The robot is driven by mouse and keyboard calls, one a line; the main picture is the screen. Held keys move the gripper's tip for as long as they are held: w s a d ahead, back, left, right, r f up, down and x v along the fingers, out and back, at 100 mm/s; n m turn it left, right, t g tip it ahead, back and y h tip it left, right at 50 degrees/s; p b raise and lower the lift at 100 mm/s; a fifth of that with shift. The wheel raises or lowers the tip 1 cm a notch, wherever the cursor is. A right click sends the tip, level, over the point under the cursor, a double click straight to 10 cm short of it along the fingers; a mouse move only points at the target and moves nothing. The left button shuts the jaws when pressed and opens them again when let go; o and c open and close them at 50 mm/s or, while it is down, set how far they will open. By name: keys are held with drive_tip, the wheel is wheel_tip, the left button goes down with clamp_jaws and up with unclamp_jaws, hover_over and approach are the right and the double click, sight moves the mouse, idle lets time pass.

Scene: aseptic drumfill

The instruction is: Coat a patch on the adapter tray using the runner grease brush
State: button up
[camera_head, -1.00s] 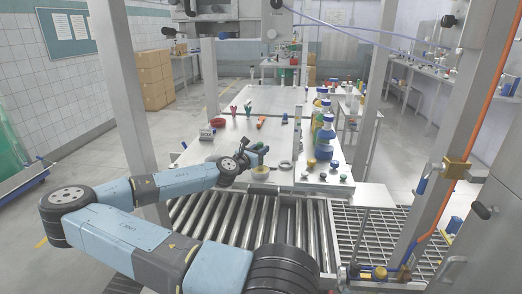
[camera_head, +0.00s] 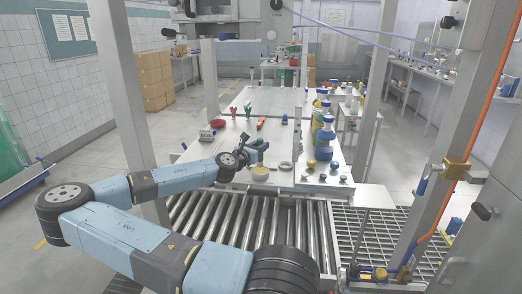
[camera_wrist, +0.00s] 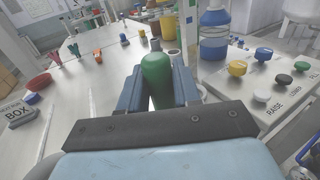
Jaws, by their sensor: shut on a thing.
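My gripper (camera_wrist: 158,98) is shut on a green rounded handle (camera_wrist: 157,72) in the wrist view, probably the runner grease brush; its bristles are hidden. In the head view my gripper (camera_head: 257,148) is over the front part of the white worktop. A pale yellow disc-like thing (camera_head: 260,173) shows just below it; I cannot tell whether it touches the brush. I cannot tell which surface is the adapter tray.
A grey ring (camera_head: 286,166) lies right of my gripper. A panel with coloured knobs (camera_wrist: 270,88) and a blue bottle (camera_head: 323,140) stand at the right. A red bowl (camera_head: 218,122) and a labelled box (camera_head: 207,134) are at left. Rollers (camera_head: 245,222) lie in front.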

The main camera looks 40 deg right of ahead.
sight(260, 139)
drive_tip(key=shift+r, duration=2.45)
